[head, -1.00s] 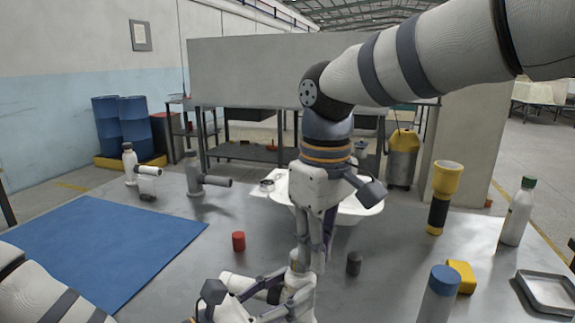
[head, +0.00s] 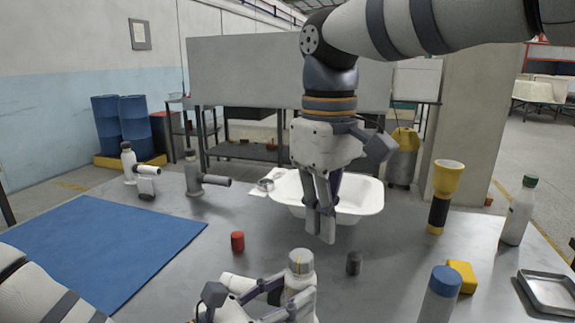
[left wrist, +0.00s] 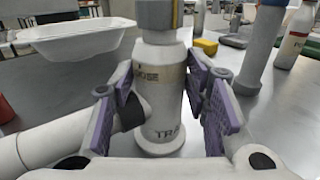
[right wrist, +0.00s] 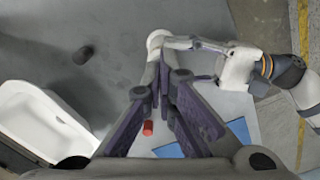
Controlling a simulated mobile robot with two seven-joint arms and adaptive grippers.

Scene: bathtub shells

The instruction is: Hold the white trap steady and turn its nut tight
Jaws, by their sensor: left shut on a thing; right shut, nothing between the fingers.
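The white trap (head: 303,282) stands upright on the metal table at the front middle. Its grey nut (head: 301,257) sits on top, with a yellow mark on its side. In the left wrist view the trap body (left wrist: 163,110) carries a tan band and dark lettering, and the grey nut (left wrist: 155,14) is cut off by the top edge. My left gripper (head: 290,300) is shut around the trap's body, a purple finger pad on each side. My right gripper (head: 321,238) points down, shut and empty, above and behind the nut and apart from it.
A red cylinder (head: 237,241) and a dark grey cylinder (head: 354,263) stand near the trap. A white basin (head: 370,198) lies behind my right gripper. A blue-capped bottle (head: 440,295), a yellow block (head: 462,276) and a metal tray (head: 548,291) are at right. The blue mat (head: 95,250) is clear.

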